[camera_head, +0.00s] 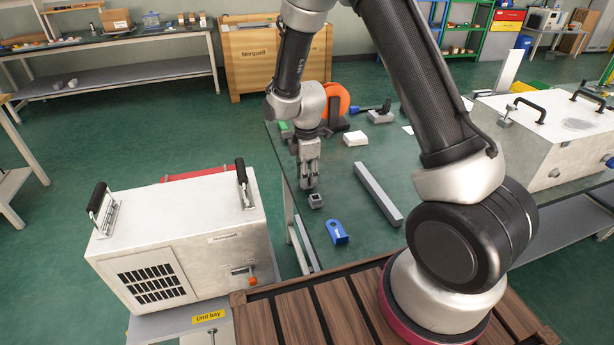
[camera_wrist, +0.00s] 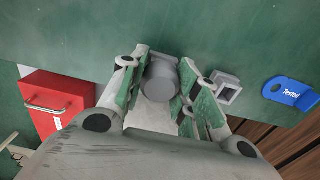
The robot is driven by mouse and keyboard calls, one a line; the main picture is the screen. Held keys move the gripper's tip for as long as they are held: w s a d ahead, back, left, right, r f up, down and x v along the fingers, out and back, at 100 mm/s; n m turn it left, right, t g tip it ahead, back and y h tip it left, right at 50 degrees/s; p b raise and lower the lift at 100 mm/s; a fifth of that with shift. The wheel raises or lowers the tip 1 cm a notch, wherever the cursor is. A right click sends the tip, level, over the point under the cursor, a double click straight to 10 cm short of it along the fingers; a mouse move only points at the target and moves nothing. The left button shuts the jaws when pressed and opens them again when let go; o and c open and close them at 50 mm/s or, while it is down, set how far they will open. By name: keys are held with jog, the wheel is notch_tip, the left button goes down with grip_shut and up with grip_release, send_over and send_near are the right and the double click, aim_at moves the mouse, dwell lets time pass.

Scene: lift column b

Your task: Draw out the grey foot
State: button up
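My gripper (camera_head: 309,183) points down over the front left part of the green table. In the wrist view its fingers (camera_wrist: 163,85) stand on both sides of a grey round piece (camera_wrist: 160,78), which looks like the grey foot, and appear to touch it. In the head view the fingers largely hide this piece. A small grey square hollow block (camera_head: 315,201) is just below and beside the fingertips; it also shows to the right of the fingers in the wrist view (camera_wrist: 226,87), apart from them.
A blue tag (camera_head: 337,232) lies in front of the block. A long grey bar (camera_head: 378,193) lies to the right, with a white block (camera_head: 355,138) and an orange reel (camera_head: 335,101) behind. A white unit with handles (camera_head: 180,240) stands left. A red case (camera_wrist: 58,103) shows left.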

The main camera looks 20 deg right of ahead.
grip_shut()
jog(key=shift+r, duration=0.75)
jog(key=shift+r, duration=1.95)
